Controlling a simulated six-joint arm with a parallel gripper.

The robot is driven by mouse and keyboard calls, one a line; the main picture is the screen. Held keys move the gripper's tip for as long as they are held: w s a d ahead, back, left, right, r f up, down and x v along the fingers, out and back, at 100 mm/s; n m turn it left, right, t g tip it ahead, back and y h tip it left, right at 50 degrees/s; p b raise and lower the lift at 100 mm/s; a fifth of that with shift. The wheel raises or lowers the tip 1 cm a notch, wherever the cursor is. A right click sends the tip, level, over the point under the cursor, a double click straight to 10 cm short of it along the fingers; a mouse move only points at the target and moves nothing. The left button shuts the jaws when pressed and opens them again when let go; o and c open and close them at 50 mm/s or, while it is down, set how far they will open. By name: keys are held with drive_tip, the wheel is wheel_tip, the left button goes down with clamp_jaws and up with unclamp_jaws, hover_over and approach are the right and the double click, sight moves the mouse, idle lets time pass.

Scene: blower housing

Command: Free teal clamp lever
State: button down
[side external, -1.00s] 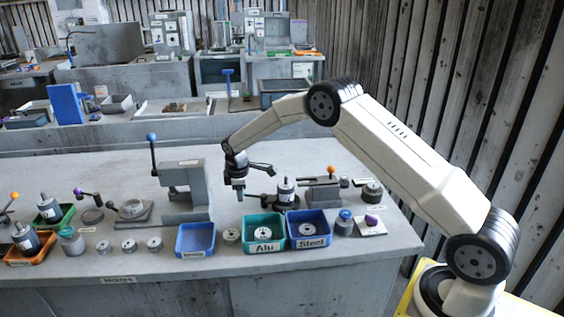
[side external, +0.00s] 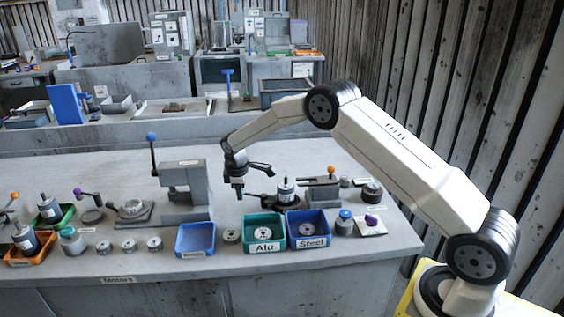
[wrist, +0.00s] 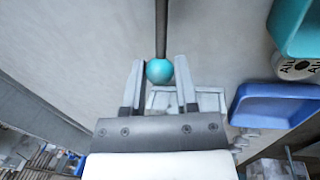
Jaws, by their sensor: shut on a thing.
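The teal clamp lever shows in the wrist view as a teal ball knob (wrist: 159,71) on a dark rod (wrist: 161,28) that runs to the top of the picture. My gripper (wrist: 159,74) has its two fingers on either side of the knob, shut on it. In the side external view my gripper (side external: 239,194) points down at the left end of the dark lever arm (side external: 258,197). The knob is hidden there by the fingers. The lever joins the dark clamp base (side external: 285,203), which holds an upright grey and dark cylinder (side external: 286,188).
A grey press (side external: 185,180) with a blue-knobbed lever stands to the left. A grey block with an orange-knobbed lever (side external: 331,171) is close behind the clamp.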

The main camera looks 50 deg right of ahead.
drive_tip(key=d+m, duration=0.1)
drive_tip(key=m, duration=0.1)
drive_tip(key=w+d+m, duration=0.1)
drive_tip(key=shift+d+m+g, duration=0.1)
drive_tip(key=shift+m+g, duration=0.2)
drive_tip(key=shift+m, duration=0.1)
drive_tip(key=d+m, duration=0.1)
drive_tip(key=m, duration=0.1)
drive_tip(key=d+m, duration=0.1)
drive_tip(key=shift+w+d+m+g+h, duration=0.2)
drive_tip(key=shift+m+g+h, duration=0.1)
drive_tip(key=shift+m, duration=0.1)
drive_tip(key=d+m, duration=0.2)
drive_tip(key=m, duration=0.1)
drive_tip(key=shift+s+m+g, duration=0.2)
drive_tip(key=shift+m+g, duration=0.1)
drive_tip(key=shift+g, duration=0.1)
drive_tip(key=shift+s+d+r+m+g, duration=0.15)
drive_tip(key=shift+s+d+m, duration=0.25)
drive_tip(key=shift+m, duration=0.5)
drive_tip(key=shift+s+d+f+m+g, duration=0.15)
drive_tip(key=shift+d+m, duration=0.45)
drive_tip(key=shift+m, duration=0.3)
drive_tip(key=shift+r, duration=0.1)
drive_tip(key=shift+c, duration=1.9)
unclamp_jaws()
